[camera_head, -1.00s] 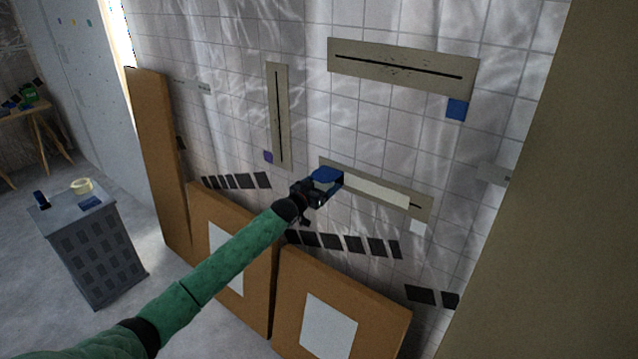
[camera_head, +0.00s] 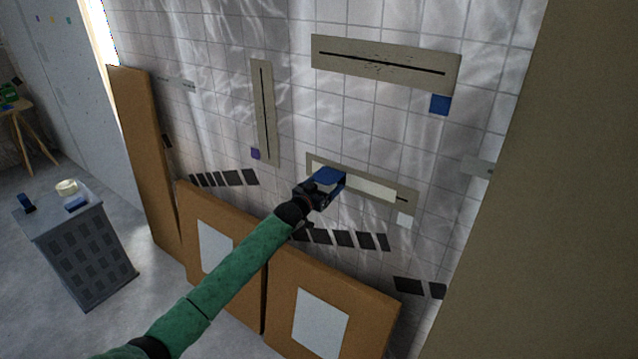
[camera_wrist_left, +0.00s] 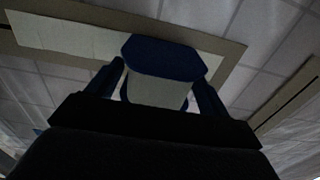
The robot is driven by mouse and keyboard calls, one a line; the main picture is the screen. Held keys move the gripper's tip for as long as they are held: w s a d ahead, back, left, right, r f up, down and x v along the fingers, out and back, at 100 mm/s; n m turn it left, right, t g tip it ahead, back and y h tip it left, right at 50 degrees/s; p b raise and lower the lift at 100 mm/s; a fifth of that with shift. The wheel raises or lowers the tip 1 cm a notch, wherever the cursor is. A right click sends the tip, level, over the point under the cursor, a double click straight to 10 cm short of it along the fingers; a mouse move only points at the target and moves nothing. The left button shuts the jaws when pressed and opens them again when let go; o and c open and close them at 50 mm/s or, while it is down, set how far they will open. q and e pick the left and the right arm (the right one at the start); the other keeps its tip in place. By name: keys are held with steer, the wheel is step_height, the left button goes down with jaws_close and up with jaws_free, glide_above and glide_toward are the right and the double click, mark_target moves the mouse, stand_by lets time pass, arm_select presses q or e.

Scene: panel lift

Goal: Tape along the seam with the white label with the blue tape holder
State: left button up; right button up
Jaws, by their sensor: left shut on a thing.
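The blue tape holder (camera_head: 329,177) is held between the fingers of my left gripper (camera_head: 322,187), in front of the lower seam board. In the left wrist view the holder (camera_wrist_left: 164,58) shows a pale roll below its blue top. The lower board (camera_head: 411,208) has a white label (camera_head: 404,219) below its right end. A pale tape strip (camera_head: 372,187) covers most of its seam; a short dark seam end (camera_head: 401,199) shows at the right. In the left wrist view the strip (camera_wrist_left: 70,35) runs behind the holder. Whether the holder touches it, I cannot tell. My right gripper is out of view.
An upper board (camera_head: 335,50) has a bare seam and a blue label (camera_head: 440,104). An upright board (camera_head: 257,100) has a purple label (camera_head: 255,153). Brown panels (camera_head: 232,292) lean below. A grey stand (camera_head: 85,255) at left bears a tape roll (camera_head: 67,187).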

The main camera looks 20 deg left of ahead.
arm_select(q)
steer(key=s+d+p, duration=0.1)
steer(key=s+d, duration=0.2)
steer(key=d, duration=0.6)
steer(key=s+d+p, duration=0.2)
steer(key=s+d, duration=0.1)
steer(key=d, duration=0.6)
stand_by(1.9)
steer(key=s+d, duration=0.2)
steer(key=d, duration=0.5)
steer(key=shift+p, duration=0.35)
stand_by(0.3)
steer(key=shift+s, duration=0.1)
steer(key=shift+p+v, duration=1.25)
steer(key=shift+v, duration=1.7)
